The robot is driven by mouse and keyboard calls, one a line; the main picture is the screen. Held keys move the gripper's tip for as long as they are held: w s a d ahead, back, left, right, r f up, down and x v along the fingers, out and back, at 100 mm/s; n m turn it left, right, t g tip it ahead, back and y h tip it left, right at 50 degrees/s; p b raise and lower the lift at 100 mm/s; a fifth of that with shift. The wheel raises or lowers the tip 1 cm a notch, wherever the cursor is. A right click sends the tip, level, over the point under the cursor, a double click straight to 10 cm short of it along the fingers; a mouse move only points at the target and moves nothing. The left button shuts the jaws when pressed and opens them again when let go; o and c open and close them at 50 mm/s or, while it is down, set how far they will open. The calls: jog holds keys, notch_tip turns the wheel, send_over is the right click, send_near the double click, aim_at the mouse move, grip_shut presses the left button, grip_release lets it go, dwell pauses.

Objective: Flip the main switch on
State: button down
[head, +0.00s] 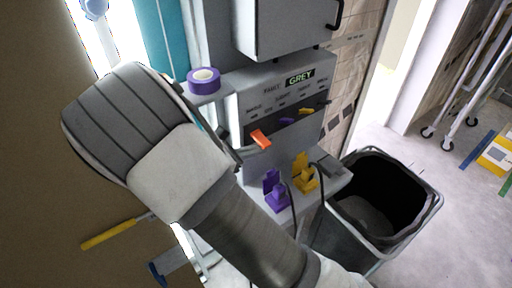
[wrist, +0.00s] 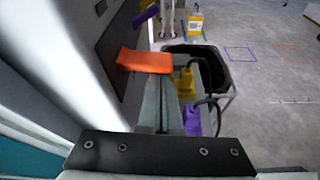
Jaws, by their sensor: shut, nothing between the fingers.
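The control panel (head: 285,95) is a grey box with a row of switch levers under small labels. The leftmost lever is orange (head: 261,139) and sticks out toward me; its label is too small to read surely, so I cannot confirm it is the main switch. In the wrist view the orange lever (wrist: 145,61) is just beyond the fingertips. My gripper (wrist: 160,88) is shut and empty, close to the orange lever; I cannot tell whether it touches. In the head view my arm hides most of the gripper.
Purple (head: 277,197) and yellow (head: 304,180) plugs with dark cords sit below the switches. A purple tape roll (head: 204,80) lies on the left ledge. A black bin (head: 385,205) stands to the right. Smaller purple and yellow levers are right of the orange one.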

jog(key=shift+s+d+r, duration=0.1)
jog(key=shift+r, duration=0.4)
jog(key=shift+r+p, duration=0.8)
